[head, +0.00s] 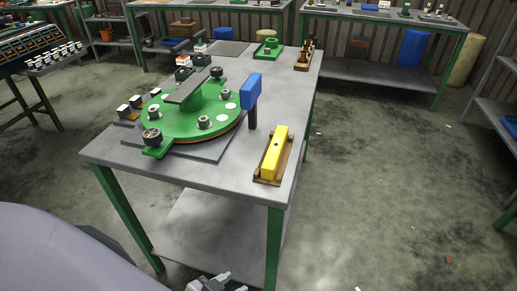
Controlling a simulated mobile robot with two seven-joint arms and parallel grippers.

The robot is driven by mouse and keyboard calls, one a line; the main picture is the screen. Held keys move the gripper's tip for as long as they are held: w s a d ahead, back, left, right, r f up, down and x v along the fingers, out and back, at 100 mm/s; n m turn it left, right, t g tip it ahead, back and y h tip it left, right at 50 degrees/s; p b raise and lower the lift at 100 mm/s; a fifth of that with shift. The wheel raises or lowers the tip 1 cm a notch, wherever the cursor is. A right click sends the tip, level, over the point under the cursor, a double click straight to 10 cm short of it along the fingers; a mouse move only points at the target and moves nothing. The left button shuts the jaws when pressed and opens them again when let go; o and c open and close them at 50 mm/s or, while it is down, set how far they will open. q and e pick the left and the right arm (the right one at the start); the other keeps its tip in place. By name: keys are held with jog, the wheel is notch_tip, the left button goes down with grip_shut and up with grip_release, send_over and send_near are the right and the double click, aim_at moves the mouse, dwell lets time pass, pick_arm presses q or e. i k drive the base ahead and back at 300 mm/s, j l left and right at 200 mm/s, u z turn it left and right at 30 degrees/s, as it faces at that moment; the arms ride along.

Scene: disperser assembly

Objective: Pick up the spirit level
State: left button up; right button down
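The spirit level appears to be the yellow bar (274,150) with a small dark spot on top. It lies lengthwise in a brown wooden holder (267,180) near the right front edge of the grey worktable (190,176). A gripper, apparently my left one (222,282), shows only in part at the bottom edge. It is well below and in front of the level, apart from it. Its finger opening cannot be made out. My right gripper is not in view.
A green round disperser part (184,120) with several knobs sits left of the level. A blue block on a dark post (251,92) stands close behind it. Wooden and green fixtures are at the table's far end. Floor to the right is open.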

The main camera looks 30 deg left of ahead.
aim_at(270, 164)
jog(key=i+l+u, duration=0.15)
jog(key=l+u, duration=0.8)
jog(key=i+l+u, duration=0.1)
jog(key=l+u, duration=0.35)
jog(key=j, duration=0.1)
